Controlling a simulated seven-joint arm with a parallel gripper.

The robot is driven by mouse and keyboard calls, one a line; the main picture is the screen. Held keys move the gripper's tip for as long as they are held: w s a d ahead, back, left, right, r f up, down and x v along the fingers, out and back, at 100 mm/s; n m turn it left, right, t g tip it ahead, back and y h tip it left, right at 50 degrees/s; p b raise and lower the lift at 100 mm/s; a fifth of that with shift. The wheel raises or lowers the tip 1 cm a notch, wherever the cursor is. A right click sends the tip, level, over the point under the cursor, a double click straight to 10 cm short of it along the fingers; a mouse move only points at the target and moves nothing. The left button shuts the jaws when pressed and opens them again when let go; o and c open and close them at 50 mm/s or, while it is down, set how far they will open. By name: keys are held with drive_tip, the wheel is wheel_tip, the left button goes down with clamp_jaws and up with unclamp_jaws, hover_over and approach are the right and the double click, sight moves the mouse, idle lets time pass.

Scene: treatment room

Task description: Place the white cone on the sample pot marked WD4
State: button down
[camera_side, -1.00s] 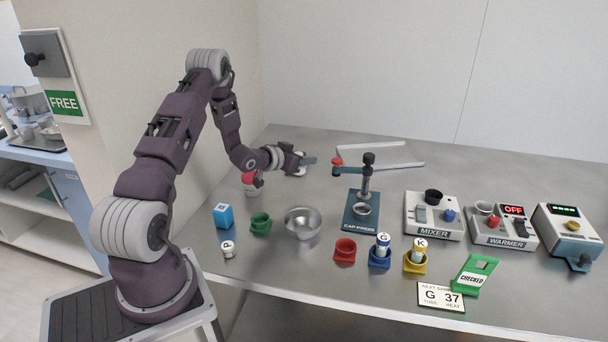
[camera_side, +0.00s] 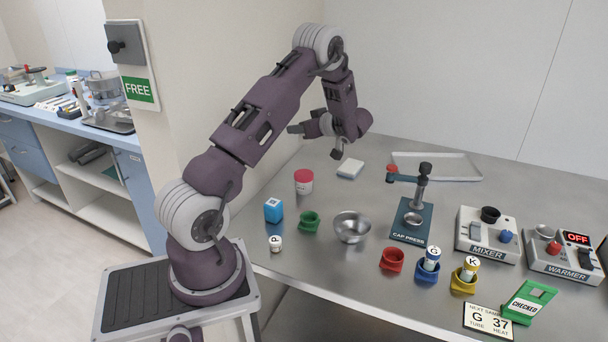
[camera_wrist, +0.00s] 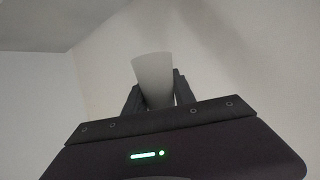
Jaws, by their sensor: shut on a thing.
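My gripper (camera_side: 296,128) is raised above the back left of the table, near the wall, with the wrist turned to the left. In the wrist view, its two dark fingers (camera_wrist: 155,98) are shut on a plain whitish tapered piece, the white cone (camera_wrist: 152,72). Its wider end points up in that picture and its narrow end is between the fingers. The cone cannot be made out in the side view. A white pot with a red lid (camera_side: 303,182) stands below on the table. No WD4 mark is readable on anything in view.
A blue cube (camera_side: 273,210), a green holder (camera_side: 309,221), a small pot marked P (camera_side: 275,243) and a metal bowl (camera_side: 352,228) stand at the front left. The cap press (camera_side: 411,222), mixer (camera_side: 487,236) and warmer (camera_side: 562,257) stand to the right. A flat tray (camera_side: 437,166) lies behind.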

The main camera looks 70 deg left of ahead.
drive_tip(key=shift+n+g, duration=0.4)
drive_tip(key=f, duration=0.7)
drive_tip(key=s+f, duration=0.1)
drive_tip(key=f, duration=0.2)
drive_tip(key=shift+d+f, duration=0.2)
drive_tip(key=shift+d, duration=0.2)
drive_tip(key=shift+f, duration=0.15)
drive_tip(key=c, duration=1)
unclamp_jaws()
drive_tip(key=shift+c, duration=0.2)
